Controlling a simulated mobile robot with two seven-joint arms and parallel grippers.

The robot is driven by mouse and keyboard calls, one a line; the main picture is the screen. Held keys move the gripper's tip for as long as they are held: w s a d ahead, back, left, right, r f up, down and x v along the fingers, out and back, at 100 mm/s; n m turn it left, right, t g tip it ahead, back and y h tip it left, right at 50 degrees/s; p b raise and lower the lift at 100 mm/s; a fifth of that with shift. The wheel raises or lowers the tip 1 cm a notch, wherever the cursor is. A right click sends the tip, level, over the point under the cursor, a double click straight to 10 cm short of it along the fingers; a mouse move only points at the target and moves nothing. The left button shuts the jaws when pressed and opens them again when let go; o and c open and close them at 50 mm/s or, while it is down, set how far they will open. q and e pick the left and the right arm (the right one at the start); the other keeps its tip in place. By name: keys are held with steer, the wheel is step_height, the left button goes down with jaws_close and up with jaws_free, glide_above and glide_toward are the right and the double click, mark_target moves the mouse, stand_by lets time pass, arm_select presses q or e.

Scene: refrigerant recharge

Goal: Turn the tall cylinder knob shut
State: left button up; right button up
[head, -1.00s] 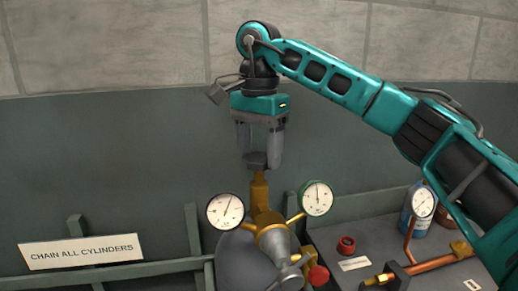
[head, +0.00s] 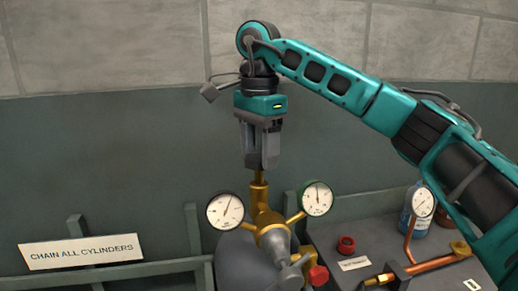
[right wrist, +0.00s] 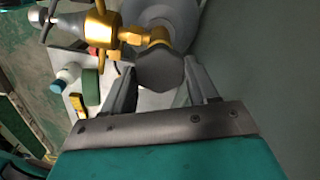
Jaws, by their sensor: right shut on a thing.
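The tall cylinder (head: 240,262) stands below my right gripper, with a brass valve (head: 259,195) on top. The grey, many-sided knob (right wrist: 160,70) shows between the fingers in the right wrist view. In the head view the fingers hide most or all of it. My right gripper (head: 262,163) points straight down above the brass stem and is shut on the knob. Its fingers also show in the right wrist view (right wrist: 160,82), one on each side of the knob. My left gripper is not in view.
Two gauges, left (head: 225,211) and right (head: 317,198), flank the valve just below the gripper. A red knob (head: 318,275) sits lower right. A bench (head: 335,240) with copper piping (head: 425,268) and a blue bottle (head: 415,215) lies right. A sign (head: 82,251) is at left.

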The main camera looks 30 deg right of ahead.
mark_target(259, 157)
steer(key=m, duration=0.4)
steer(key=shift+m, duration=0.3)
steer(key=m, duration=1.1)
steer(key=shift+m, duration=2.3)
steer(key=o, duration=1.1)
steer(key=shift+c, duration=0.2)
step_height(259, 157, up, 13)
steer(key=shift+f, duration=0.1)
